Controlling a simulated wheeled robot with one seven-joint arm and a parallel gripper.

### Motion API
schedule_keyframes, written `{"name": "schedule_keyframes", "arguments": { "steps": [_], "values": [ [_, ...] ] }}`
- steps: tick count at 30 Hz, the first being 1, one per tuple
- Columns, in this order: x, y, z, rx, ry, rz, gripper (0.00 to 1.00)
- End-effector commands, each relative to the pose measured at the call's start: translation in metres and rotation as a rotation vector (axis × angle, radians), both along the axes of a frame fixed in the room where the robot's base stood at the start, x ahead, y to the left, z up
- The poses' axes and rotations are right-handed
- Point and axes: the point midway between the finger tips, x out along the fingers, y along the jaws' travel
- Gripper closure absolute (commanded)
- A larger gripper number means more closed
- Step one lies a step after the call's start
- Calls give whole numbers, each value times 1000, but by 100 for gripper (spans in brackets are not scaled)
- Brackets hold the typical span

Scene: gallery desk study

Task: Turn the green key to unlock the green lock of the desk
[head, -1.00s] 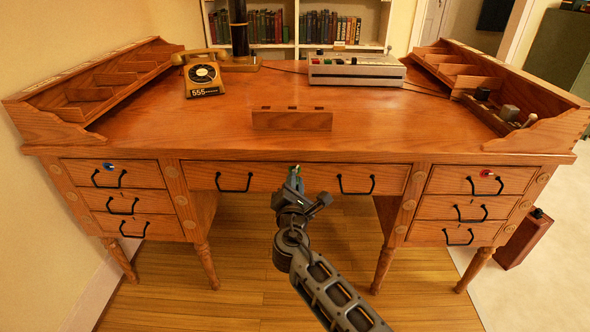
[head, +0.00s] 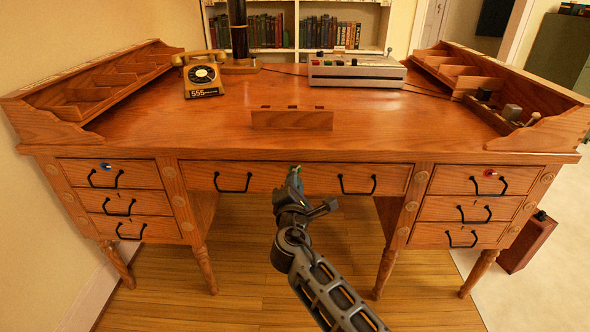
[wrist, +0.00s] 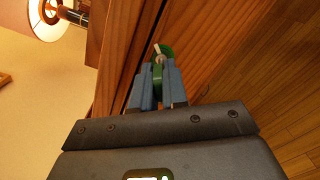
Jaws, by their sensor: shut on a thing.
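The green key (wrist: 158,74) is between the fingertips of my gripper (wrist: 157,88) in the wrist view, and the gripper is shut on it. The green lock (wrist: 165,50) shows just beyond the key, on the front of the desk's wide middle drawer (head: 270,178). The key meets the lock; how deep it sits in it I cannot tell. In the head view my gripper (head: 294,180) is at the centre of that drawer front, between its two black handles, and it hides most of the key and lock.
A blue lock (head: 106,166) is on the upper left drawer and a red lock (head: 489,173) on the upper right one. A telephone (head: 202,76), a grey box with buttons (head: 356,71) and a small wooden panel (head: 291,119) stand on the desktop. The floor below the middle drawer is clear.

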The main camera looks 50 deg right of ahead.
Motion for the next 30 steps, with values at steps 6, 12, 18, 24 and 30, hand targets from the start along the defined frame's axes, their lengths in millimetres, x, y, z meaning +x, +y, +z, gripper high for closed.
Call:
{"name": "schedule_keyframes", "arguments": {
  "steps": [6,12,18,24,30],
  "values": [
    [2,2,0,42,-58,5,100],
    [2,2,2,48,-65,6,100],
    [2,2,1,53,-71,6,100],
    [2,2,-1,98,-131,6,100],
    [2,2,0,151,-199,7,100]
  ]
}}
